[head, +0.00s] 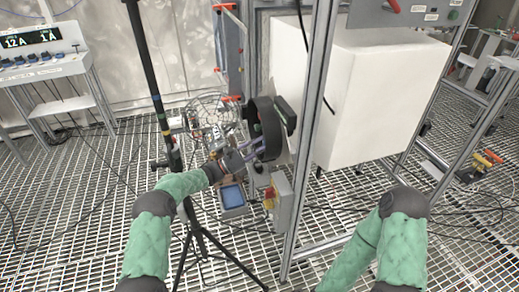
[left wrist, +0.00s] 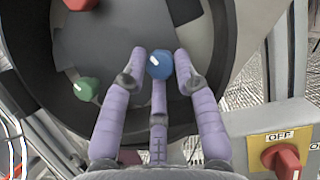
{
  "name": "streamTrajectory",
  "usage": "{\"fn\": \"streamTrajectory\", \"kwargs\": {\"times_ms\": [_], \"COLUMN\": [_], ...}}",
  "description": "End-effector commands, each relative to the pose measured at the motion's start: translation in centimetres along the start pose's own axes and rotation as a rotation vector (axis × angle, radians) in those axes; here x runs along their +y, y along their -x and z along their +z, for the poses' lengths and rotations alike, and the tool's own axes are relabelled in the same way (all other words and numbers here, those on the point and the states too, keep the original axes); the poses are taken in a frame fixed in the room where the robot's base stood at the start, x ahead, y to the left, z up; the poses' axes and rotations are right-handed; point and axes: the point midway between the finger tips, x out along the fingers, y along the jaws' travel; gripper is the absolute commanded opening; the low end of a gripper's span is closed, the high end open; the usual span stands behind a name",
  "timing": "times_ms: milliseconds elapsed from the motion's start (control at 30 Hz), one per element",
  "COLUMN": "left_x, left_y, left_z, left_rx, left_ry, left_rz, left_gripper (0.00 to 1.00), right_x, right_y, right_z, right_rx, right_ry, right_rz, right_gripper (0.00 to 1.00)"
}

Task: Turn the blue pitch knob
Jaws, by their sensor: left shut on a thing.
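The blue pitch knob (left wrist: 160,65) is a small round knob with a pale mark, on the dark face inside a black round housing (left wrist: 35,60). My left gripper (left wrist: 159,77) has purple fingers closed around the knob, a finger on each side and one below. In the head view the black housing (head: 271,132) stands beside a metal frame, and my left gripper (head: 256,150) reaches into it from the lower left. The knob is hidden there. My right arm shows at the lower right of the head view, but its gripper is out of the picture.
A green knob (left wrist: 87,89) and a red knob (left wrist: 80,3) sit on the same dark face. A red OFF switch (left wrist: 283,160) on a yellow plate is at the lower right. A black tripod pole (head: 156,90) stands left of my left gripper.

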Motion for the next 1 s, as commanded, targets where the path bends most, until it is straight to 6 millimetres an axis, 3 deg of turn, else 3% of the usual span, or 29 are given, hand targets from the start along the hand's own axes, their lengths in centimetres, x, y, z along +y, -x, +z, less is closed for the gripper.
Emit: {"fn": "streamTrajectory", "kwargs": {"times_ms": [367, 400, 467, 833, 1000], "left_x": [-0.2, -0.2, -0.2, -0.1, -0.2], "left_y": [0.0, 0.0, 0.0, -0.1, -0.8], "left_z": [-0.4, -0.4, -0.4, 0.1, 1.8], "left_rx": [0.004, 0.004, 0.004, 0.002, 0.002], "left_ry": [0.002, 0.002, 0.003, -0.002, -0.004], "left_rz": [-0.006, -0.006, -0.006, -0.003, -0.003], "left_gripper": [0.0, 0.36, 0.52, 0.52, 0.52], "right_x": [0.0, 0.0, 0.0, 0.0, 0.0], "right_y": [-0.1, -0.1, -0.1, -0.1, -0.1], "right_z": [0.0, 0.0, 0.0, 0.0, 0.0], "right_rx": [0.0, 0.0, 0.0, 0.0, 0.0], "right_ry": [0.0, 0.0, 0.0, 0.0, 0.0], "right_rz": [0.0, 0.0, 0.0, 0.0, 0.0], "right_gripper": [0.0, 0.0, 0.0, 0.0, 0.0]}}
